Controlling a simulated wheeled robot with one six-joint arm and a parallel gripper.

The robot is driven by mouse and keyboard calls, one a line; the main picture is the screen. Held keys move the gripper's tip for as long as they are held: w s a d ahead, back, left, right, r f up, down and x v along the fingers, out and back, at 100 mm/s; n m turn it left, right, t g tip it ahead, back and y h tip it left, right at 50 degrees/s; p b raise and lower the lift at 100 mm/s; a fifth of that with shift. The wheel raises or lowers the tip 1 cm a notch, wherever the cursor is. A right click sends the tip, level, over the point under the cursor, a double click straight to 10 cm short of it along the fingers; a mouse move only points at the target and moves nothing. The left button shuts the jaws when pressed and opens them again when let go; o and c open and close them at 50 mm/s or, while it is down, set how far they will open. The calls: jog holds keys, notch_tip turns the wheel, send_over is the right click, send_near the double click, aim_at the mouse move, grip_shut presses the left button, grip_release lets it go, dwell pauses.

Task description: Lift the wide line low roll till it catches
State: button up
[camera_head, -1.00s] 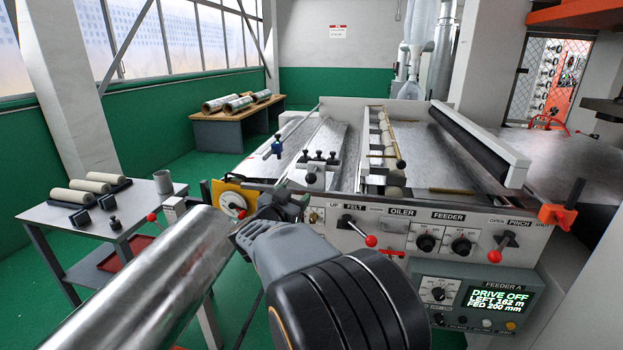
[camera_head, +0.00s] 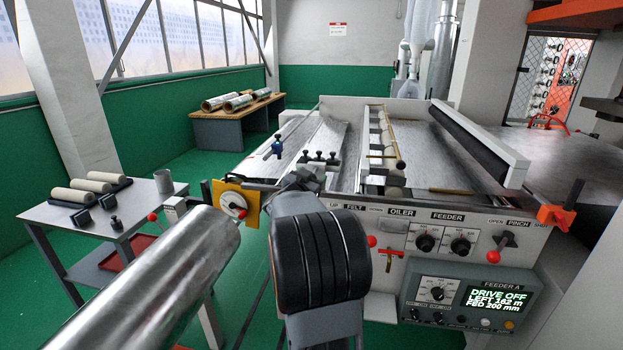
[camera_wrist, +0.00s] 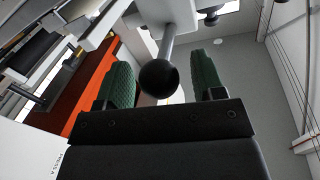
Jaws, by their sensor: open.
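My gripper (camera_head: 303,180) is at the front face of the feeder, mostly hidden behind my own dark wrist. In the wrist view the green finger pads of my gripper (camera_wrist: 161,62) are apart. A dark ball knob (camera_wrist: 158,79) on a grey stem (camera_wrist: 168,42) shows between them, and I cannot tell whether either pad touches it. In the head view a red ball (camera_head: 371,241) shows just right of my wrist, under the UP/FELT/DOWN lettering. Its lever pivot is hidden. I cannot tell which roll is the wide line low roll.
A large silver coil (camera_head: 160,285) fills the lower left. A control box (camera_head: 465,300) reads DRIVE OFF. The pinch lever's red knob (camera_head: 493,257) hangs at the right. A side table (camera_head: 70,240) with beige rolls stands left.

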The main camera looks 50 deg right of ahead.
grip_shut()
dwell(0.6)
